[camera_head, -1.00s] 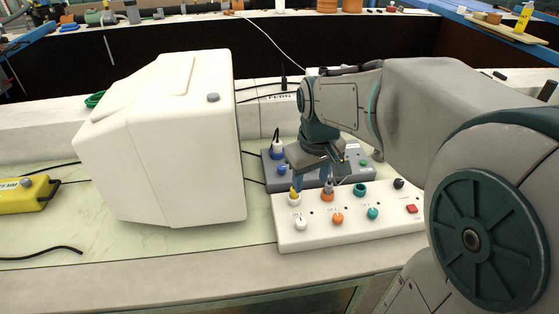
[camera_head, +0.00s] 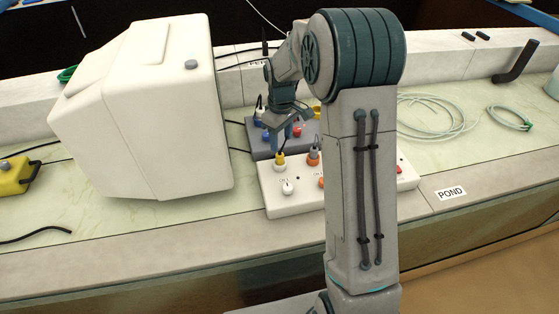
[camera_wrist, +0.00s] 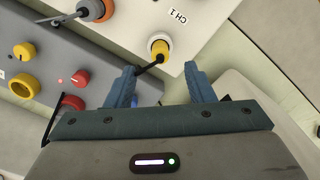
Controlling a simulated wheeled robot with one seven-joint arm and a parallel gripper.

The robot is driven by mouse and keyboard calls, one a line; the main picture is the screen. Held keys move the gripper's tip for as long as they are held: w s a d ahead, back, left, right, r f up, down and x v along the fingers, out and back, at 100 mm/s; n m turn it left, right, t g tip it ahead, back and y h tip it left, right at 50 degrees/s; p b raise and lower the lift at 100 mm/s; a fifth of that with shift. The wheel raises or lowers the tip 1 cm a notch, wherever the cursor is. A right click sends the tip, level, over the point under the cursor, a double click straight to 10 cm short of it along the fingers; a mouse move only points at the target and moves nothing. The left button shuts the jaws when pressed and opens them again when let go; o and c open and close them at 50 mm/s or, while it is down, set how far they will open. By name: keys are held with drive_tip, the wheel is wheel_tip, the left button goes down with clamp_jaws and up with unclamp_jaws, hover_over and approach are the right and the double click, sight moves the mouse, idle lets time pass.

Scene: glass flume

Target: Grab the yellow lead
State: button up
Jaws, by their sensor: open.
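The yellow lead has a yellow plug (camera_head: 280,160) standing in the CH 1 socket at the left end of the white box (camera_head: 285,205). In the wrist view its yellow plug (camera_wrist: 160,48) sits in a white-ringed socket, and a dark cable runs from it toward the left finger. My gripper (camera_head: 285,133) is just above the plug in the head view. In the wrist view my gripper (camera_wrist: 161,72) is open, with the plug just beyond the fingertips and roughly centred between them. Whether the cable touches the left finger I cannot tell.
An orange and grey plug (camera_head: 313,156) stands right beside it in the white box. A grey box (camera_head: 258,147) with knobs and a blue plug is behind. A large white housing (camera_head: 150,110) stands close on the left. A coiled hose (camera_head: 435,118) lies to the right.

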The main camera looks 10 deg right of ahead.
sight(280, 154)
drive_tip(key=shift+w+a+f+p, duration=0.1)
drive_tip(key=shift+f+p, duration=0.25)
drive_tip(key=shift+f, duration=1.55)
drive_tip(key=shift+w+a+f+p, duration=0.1)
drive_tip(key=shift+f+p, duration=0.2)
drive_tip(key=shift+f, duration=1.6)
clamp_jaws()
